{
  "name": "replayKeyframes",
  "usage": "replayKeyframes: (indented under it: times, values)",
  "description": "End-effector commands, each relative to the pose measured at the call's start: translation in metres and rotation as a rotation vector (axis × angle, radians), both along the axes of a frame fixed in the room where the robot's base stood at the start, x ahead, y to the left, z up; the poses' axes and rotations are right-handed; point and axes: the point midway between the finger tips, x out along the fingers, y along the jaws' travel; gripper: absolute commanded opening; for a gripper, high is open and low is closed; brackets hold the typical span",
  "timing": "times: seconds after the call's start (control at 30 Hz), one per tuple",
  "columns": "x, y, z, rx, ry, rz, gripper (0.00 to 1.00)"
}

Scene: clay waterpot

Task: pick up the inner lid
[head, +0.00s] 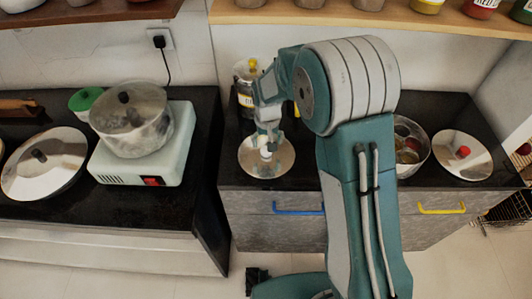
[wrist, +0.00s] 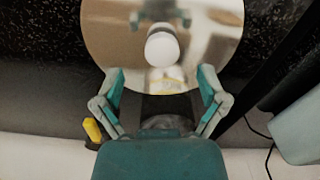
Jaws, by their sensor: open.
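A round, shiny metal lid (head: 251,166) with a pale knob lies on the dark counter below my gripper (head: 267,143). It fills the upper middle of the wrist view (wrist: 105,35), with the white knob (wrist: 162,47) standing up from its centre. My gripper's two fingers in the wrist view (wrist: 161,72) are spread apart over the lid's near part, one to each side of the knob's line. The fingers hold nothing. In the wrist view the knob lies a little beyond the fingertips. In the head view my gripper partly hides the lid and knob.
A lid with a red knob (head: 450,162) and a metal bowl (head: 423,160) stand right of my arm. A jar (head: 240,95) stands behind my gripper. Left, across a gap, are a pot (head: 135,130) on a cooker (head: 115,172) and a black-knobbed lid (head: 45,180).

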Motion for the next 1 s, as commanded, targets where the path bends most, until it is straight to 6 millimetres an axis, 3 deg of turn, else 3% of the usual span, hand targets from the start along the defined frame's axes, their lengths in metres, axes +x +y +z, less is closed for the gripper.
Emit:
replayKeyframes:
  times: [0.23, 0.53, 0.73, 1.0]
  values:
    - [0.002, 0.002, -0.036, 0.003, 0.002, -0.001, 0.92]
    - [0.002, 0.004, -0.042, 0.001, 0.000, -0.001, 0.92]
    - [0.002, 0.004, -0.042, 0.001, 0.000, -0.001, 0.03]
    - [0.002, 0.003, -0.042, 0.002, 0.001, -0.001, 0.01]
